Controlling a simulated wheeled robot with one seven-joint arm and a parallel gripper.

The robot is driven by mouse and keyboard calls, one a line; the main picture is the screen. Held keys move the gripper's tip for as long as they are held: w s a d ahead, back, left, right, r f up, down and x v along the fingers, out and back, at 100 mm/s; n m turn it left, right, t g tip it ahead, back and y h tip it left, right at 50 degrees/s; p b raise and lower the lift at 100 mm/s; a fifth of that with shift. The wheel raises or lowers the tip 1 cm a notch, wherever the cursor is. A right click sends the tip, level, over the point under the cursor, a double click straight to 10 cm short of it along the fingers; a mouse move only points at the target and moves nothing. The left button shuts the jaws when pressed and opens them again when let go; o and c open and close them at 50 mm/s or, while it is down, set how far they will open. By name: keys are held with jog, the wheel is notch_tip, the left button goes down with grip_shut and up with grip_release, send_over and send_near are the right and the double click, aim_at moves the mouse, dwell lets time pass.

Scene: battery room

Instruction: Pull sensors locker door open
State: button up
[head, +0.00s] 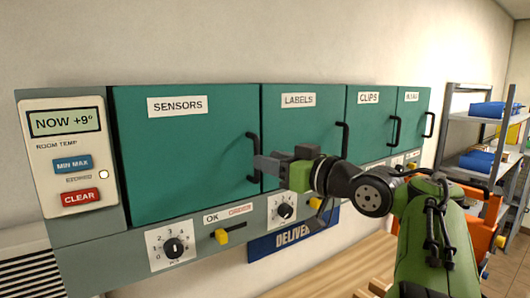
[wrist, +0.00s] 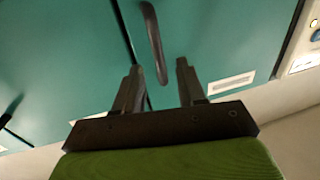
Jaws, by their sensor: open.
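The SENSORS locker door (head: 185,145) is a teal panel with a white name label, and it looks shut, flush with its neighbours. Its black bar handle (head: 251,143) stands upright at the door's right edge. My gripper (head: 260,164) is at the lower part of this handle, its fingers pointing at the door. In the wrist view, the two dark fingers of my gripper (wrist: 158,66) are apart, and the end of the handle (wrist: 152,35) shows between them. I cannot tell whether either finger touches it. The door also fills the right of the wrist view (wrist: 215,40).
The LABELS (head: 300,130), CLIPS (head: 368,120) and a fourth locker door stand to the right, also shut. A room temperature panel (head: 68,160) is at the left. Dials and a yellow switch (head: 222,236) line the strip below. Shelves (head: 470,125) stand at far right.

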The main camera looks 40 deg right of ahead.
jog(key=w, duration=0.2)
jog(key=shift+w+a, duration=0.1)
jog(key=shift+w, duration=0.3)
jog(key=shift+s, duration=0.1)
grip_shut()
